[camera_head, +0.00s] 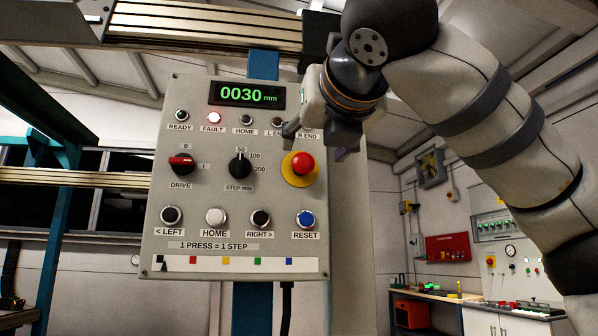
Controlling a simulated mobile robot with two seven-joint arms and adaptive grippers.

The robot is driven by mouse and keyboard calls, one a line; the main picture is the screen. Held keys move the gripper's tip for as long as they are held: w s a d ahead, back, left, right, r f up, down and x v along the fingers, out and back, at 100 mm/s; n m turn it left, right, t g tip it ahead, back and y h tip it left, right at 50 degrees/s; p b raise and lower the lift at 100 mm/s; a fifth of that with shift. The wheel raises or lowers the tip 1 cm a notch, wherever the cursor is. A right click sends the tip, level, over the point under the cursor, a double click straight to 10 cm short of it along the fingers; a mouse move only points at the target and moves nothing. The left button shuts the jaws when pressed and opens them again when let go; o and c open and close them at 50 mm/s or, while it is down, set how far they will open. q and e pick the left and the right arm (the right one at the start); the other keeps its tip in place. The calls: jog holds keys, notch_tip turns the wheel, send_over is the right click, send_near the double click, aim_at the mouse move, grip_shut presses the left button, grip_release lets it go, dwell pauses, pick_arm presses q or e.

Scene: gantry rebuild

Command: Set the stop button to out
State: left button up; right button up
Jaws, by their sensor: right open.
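The red stop button (303,162) with its yellow surround (288,174) is on the right side of the grey control panel (205,260). Whether the button is in or out cannot be told from this angle. My right gripper (320,142) is open and empty, just above the button and in front of the panel's upper right corner. One finger is near the L END label and the other is to the right of the button. Whether it touches the panel cannot be told. My left gripper is not in view.
The DRIVE knob (181,163), STEP knob (240,167), and RESET button (305,218) are nearby. A workbench (440,294) stands in the right background.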

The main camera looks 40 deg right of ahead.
aim_at(304, 162)
jog(key=x, duration=1)
jog(key=shift+w+d, duration=0.1)
jog(key=shift+w, duration=0.1)
